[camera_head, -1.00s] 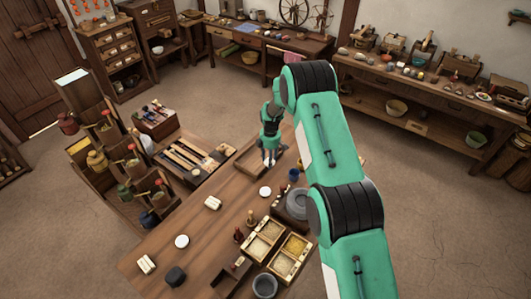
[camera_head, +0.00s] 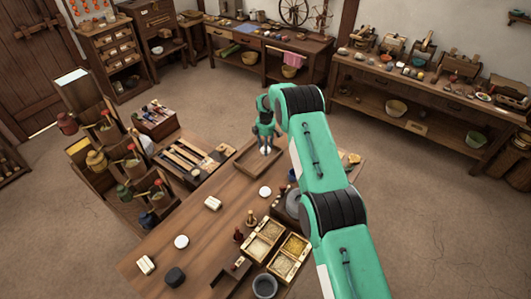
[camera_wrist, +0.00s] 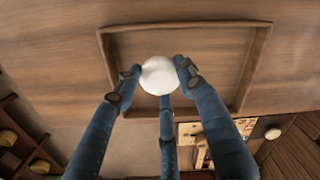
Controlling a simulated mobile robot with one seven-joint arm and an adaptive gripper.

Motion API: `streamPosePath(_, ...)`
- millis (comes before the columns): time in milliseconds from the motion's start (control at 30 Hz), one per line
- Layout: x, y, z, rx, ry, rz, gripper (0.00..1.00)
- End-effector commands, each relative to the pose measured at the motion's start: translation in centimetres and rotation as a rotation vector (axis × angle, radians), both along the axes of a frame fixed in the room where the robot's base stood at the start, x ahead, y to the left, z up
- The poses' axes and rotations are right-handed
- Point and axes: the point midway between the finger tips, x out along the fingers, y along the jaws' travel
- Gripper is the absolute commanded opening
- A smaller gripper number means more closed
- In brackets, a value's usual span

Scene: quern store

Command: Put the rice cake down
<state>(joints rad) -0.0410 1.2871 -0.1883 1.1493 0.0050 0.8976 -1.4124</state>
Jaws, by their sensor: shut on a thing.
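My gripper (camera_head: 266,143) is shut on a white round rice cake (camera_wrist: 158,76). In the wrist view, the fingers (camera_wrist: 159,72) press on its left and right sides. The cake shows in the head view as a small white spot (camera_head: 265,150) under the fingers. A shallow wooden tray (camera_wrist: 103,55) with a raised rim lies behind and below the cake in the wrist view; its left side also shows in the head view (camera_head: 240,168). The cake is over the tray's area; I cannot tell whether it touches the tray floor.
Other white round pieces (camera_head: 265,192) (camera_head: 181,241) and pale blocks (camera_head: 213,203) lie on the table (camera_head: 190,215). Grain boxes (camera_head: 262,240), a grey bowl (camera_head: 265,286) and a dark lump (camera_head: 175,276) stand nearer. A tool tray (camera_head: 190,157) adjoins the left edge.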

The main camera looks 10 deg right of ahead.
Motion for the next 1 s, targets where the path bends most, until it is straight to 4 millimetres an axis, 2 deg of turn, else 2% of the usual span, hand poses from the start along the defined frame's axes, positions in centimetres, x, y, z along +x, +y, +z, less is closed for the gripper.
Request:
streamPosePath(367,0.0,0.0,-0.2,0.000,0.000,0.000,0.16)
streamPosePath(733,0.0,0.0,-3.1,0.000,-0.001,0.000,0.16)
streamPosePath(1000,0.0,0.0,-3.4,0.000,-0.002,0.000,0.16)
